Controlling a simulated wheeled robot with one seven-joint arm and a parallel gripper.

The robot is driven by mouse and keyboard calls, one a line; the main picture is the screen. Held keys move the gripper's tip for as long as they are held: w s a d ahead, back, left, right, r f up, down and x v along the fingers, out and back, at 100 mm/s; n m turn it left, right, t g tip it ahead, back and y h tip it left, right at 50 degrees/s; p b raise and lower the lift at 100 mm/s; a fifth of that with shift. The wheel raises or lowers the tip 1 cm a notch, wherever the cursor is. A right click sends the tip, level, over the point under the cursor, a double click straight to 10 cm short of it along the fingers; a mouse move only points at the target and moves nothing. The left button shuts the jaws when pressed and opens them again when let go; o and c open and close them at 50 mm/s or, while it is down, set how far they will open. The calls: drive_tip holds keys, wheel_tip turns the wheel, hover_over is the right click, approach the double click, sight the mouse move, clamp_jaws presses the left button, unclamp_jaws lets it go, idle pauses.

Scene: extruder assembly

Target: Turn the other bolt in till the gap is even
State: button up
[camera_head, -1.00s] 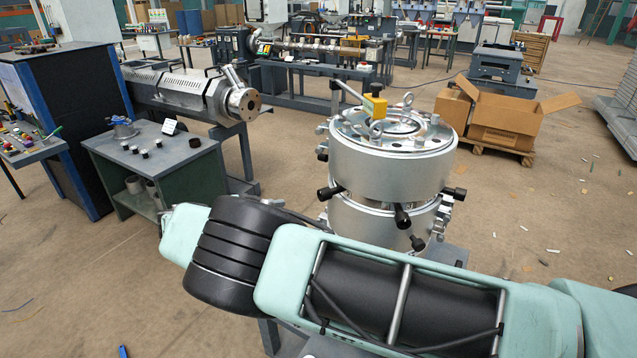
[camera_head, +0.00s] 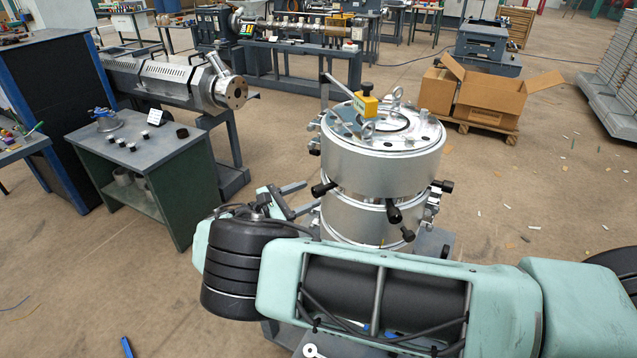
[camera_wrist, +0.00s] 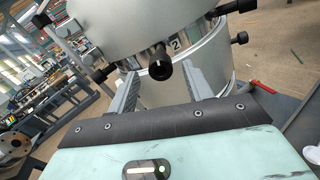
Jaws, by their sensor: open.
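The silver die head stands right of centre in the head view, with an upper cylinder (camera_head: 378,165) above a lower cylinder (camera_head: 350,218). Black-ended bolts stick out around the seam, at the left (camera_head: 324,188), front (camera_head: 394,213) and right (camera_head: 443,186). I cannot judge whether the gap is even. My gripper (camera_head: 298,201) is open and empty, left of the die head. In the wrist view its two grey fingers (camera_wrist: 161,88) point at the die head, with a black-ended bolt (camera_wrist: 160,67) between them in the picture, apart from both. A "2" label (camera_wrist: 175,44) sits beside that bolt.
A yellow block (camera_head: 365,104) with a bar rests on the die head's top, among lifting eyes. A green bench (camera_head: 150,165) with small dark parts stands at the left. Cardboard boxes (camera_head: 495,98) sit on a pallet behind right. Floor at the right is mostly clear.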

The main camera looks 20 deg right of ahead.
sight(314, 193)
drive_tip(key=shift+p+x, duration=0.65)
drive_tip(key=shift+x, duration=1.7)
drive_tip(key=c, duration=1)
